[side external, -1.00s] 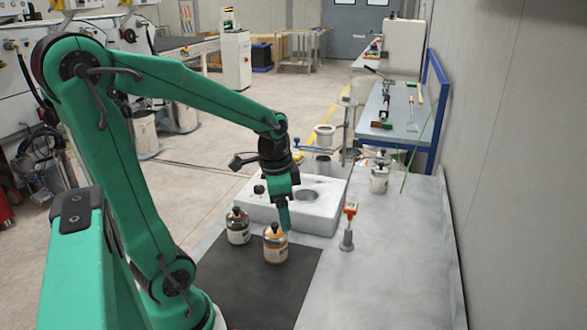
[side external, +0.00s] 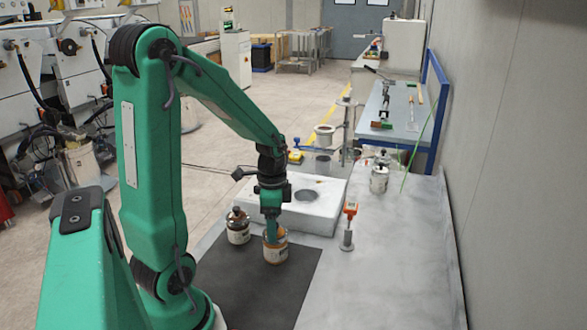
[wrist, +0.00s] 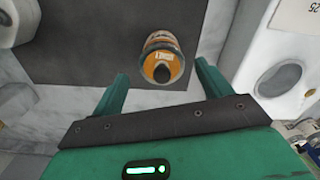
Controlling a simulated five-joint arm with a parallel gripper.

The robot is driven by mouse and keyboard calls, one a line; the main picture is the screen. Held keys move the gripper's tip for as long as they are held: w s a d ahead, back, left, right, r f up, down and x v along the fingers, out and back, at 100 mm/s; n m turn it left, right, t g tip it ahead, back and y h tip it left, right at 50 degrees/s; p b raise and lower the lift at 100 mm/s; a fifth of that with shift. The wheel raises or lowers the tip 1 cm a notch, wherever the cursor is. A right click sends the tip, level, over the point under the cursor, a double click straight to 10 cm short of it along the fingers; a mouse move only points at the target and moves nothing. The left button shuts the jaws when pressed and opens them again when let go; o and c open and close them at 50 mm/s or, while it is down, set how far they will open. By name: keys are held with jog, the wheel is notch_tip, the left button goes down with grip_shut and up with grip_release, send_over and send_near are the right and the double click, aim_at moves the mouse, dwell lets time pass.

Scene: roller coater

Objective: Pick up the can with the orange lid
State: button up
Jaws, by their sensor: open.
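The can with the orange lid (side external: 275,249) stands upright on a dark mat (side external: 262,290). In the wrist view the same can (wrist: 163,58) shows its orange top with a dark knob, ahead of and between the fingers. My gripper (side external: 272,236) is low at the can's top in the side view, and its fingertips partly overlap the can there. In the wrist view my gripper (wrist: 160,75) is open, with a finger on each side and visible gaps to the can. A second can with a brown lid (side external: 238,230) stands just left of it.
A white block with a round hole (side external: 317,219) stands behind the cans. A red-topped tool on a metal stand (side external: 348,225) is to the right. Another jar (side external: 379,178) stands farther back. The grey table right of the mat is mostly clear.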

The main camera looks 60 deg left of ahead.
aim_at(276, 246)
jog(key=shift+f, duration=0.2)
jog(key=shift+a+f, duration=0.15)
jog(key=shift+f, duration=2.4)
jog(key=c, duration=1.2)
jog(key=shift+r, duration=0.15)
